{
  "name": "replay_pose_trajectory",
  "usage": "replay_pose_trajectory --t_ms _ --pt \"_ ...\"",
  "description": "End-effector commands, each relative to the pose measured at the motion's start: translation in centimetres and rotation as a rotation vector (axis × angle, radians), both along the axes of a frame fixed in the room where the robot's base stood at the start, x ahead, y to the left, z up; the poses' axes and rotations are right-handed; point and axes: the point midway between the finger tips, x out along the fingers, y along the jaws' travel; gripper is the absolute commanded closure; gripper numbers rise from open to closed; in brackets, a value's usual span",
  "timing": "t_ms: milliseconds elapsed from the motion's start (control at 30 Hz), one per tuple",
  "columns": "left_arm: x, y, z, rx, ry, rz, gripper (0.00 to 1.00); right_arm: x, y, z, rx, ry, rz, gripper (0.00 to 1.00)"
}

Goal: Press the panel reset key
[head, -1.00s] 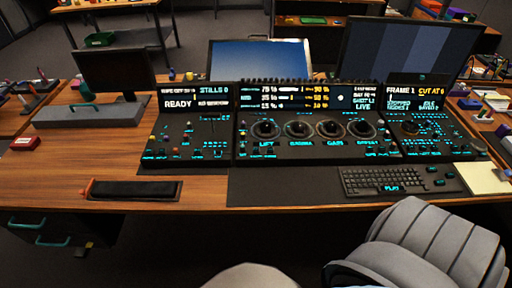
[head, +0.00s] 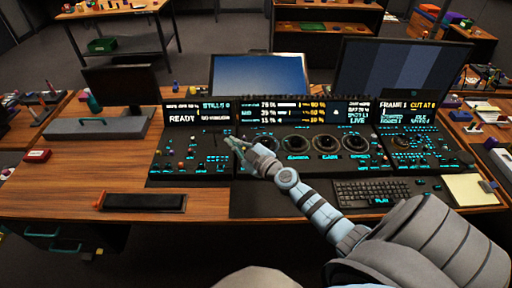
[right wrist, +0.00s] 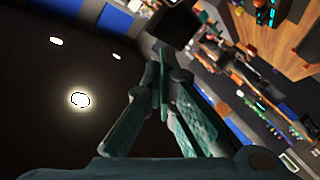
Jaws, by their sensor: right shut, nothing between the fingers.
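The black control panel (head: 190,165) stands on the wooden desk, with glowing cyan labels, small keys and several round trackballs. Its left screen reads READY. I cannot tell which key is the reset key, as the labels are too small. My right gripper (head: 232,143) is over the panel, between its left section and the leftmost trackball, with its fingers pointing up and left. It is shut and empty; I cannot tell whether it touches the panel. In the right wrist view the closed fingers (right wrist: 162,75) show against a dark ceiling. My left gripper is not in view.
A keyboard (head: 375,193) lies in front of the panel at the right, by a yellow notepad (head: 470,189). A black tray (head: 143,202) lies at the front left. Monitors (head: 260,76) stand behind the panel.

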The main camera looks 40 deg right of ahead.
Motion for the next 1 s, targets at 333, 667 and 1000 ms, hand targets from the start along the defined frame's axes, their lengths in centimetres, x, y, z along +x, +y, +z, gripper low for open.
replay_pose_trajectory --t_ms 333,667,1000 --pt "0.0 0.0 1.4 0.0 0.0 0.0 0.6 1.0 -8.4 -4.5 -0.201 0.657 0.071 1.0" --pt "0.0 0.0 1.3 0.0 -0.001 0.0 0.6 0.9 -8.5 -4.7 -0.202 0.67 0.067 1.0" --pt "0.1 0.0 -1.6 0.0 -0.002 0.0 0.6 0.9 -8.5 -7.1 -0.203 0.668 0.066 1.0"
